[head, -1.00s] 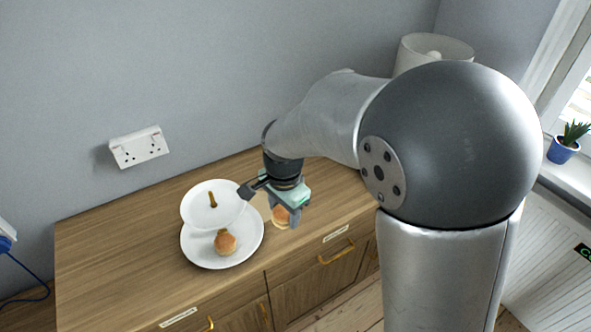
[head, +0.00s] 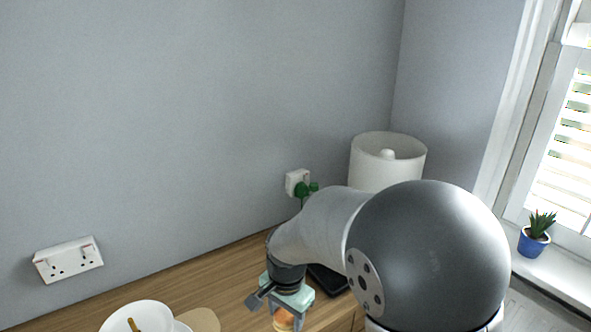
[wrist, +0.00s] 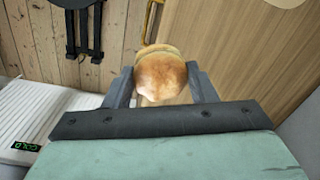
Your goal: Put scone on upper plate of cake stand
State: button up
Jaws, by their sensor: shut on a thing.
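My gripper (wrist: 159,70) is shut on a golden-brown scone (wrist: 161,82), which sits between the two fingers in the wrist view. In the head view my gripper (head: 284,300) points down at the bottom edge, with the scone (head: 284,321) showing low between its fingers. The white cake stand is to the left of it, cut off by the bottom edge. Its upper plate (head: 150,308) and brass-coloured stem (head: 133,324) show partly. The lower plate is mostly out of view.
A tan board (head: 203,319) lies between stand and gripper on the wooden cabinet top (head: 225,273). A dark flat object (head: 328,280) and white lamp (head: 386,165) are behind my arm. The wrist view shows floorboards (wrist: 40,45) and a white radiator (wrist: 45,110).

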jog(key=w+d+f+n, duration=0.2)
jog(key=d+f+n, duration=0.1)
jog(key=d+f, duration=0.3)
jog(key=w+d+f+n, duration=0.3)
jog(key=d+f, duration=0.3)
jog(key=d, duration=0.5)
jog(key=shift+w+d+n, duration=0.15)
jog(key=shift+n, duration=0.45)
